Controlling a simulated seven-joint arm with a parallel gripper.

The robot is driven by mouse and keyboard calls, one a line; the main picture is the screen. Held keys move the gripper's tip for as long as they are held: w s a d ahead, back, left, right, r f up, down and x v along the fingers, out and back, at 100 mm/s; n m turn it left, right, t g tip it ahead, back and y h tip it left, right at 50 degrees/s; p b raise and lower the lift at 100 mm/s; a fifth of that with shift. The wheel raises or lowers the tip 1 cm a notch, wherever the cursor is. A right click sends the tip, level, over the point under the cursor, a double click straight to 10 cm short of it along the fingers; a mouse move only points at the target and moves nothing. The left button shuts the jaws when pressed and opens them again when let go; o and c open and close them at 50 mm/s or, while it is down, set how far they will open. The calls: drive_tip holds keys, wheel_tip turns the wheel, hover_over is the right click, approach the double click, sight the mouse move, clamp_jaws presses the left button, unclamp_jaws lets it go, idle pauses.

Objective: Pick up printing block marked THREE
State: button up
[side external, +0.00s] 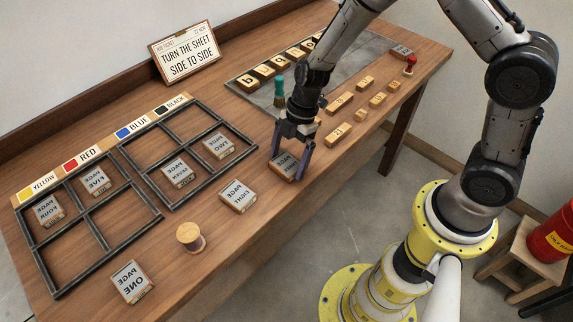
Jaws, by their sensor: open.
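My gripper (290,163) is open and low over the table, its fingers on either side of a grey-topped printing block (286,166). I cannot tell whether they touch it. That block's lettering is partly hidden and too small to read, so I cannot confirm it says THREE. Other blocks with mirrored lettering show: PAGE EIGHT (238,195) to its left, PAGE ONE (131,281) at the front left, FOUR (48,210) and FIVE (96,181) in the left frame, SEVEN (178,173) and TWO (218,147) in the right frame. Another grey-topped block (402,51) lies far right, unreadable.
The black left frame (50,296) and right frame (150,188) have empty compartments. A wooden spool (190,237), green bottle (279,91), red-handled stamp (410,65) and several wooden letter blocks (340,133) stand about. A job ticket (186,53) leans at the back.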

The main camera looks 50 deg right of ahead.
drive_tip(key=c, duration=1.2)
drive_tip(key=shift+o, duration=0.2)
drive_tip(key=shift+r, duration=0.1)
